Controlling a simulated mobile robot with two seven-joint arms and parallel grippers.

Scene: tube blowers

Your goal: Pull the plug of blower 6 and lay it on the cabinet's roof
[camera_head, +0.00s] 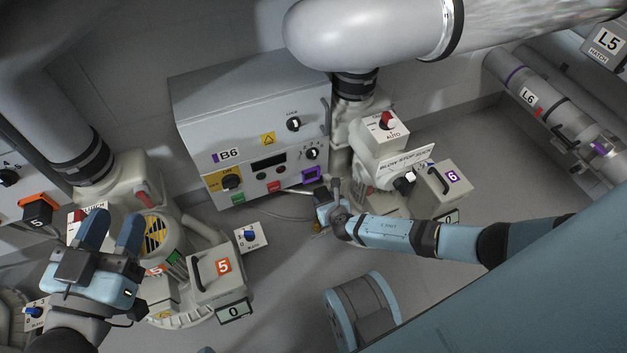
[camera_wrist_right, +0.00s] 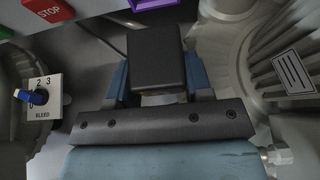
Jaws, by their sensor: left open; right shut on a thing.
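The grey cabinet marked B6 (camera_head: 281,160) stands against the wall, and its roof (camera_head: 240,88) is bare. A purple-framed socket (camera_head: 311,174) sits low at the right of its front; its edge also shows at the top of the right wrist view (camera_wrist_right: 150,3). My right gripper (camera_head: 328,198) is in front of and just below this socket. It is shut on a dark block-shaped plug (camera_wrist_right: 158,58), held apart from the socket. In the head view the gripper mostly hides the plug. My left gripper (camera_head: 114,232) is open and empty over blower 5 at the left.
Blower 6 (camera_head: 393,165) stands right of the cabinet, with a purple 6 box (camera_head: 449,178). A large duct (camera_head: 370,28) overhangs the roof's right side. Blower 5 (camera_head: 215,272) is at lower left. A bleed switch (camera_wrist_right: 38,97) is left of my right gripper.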

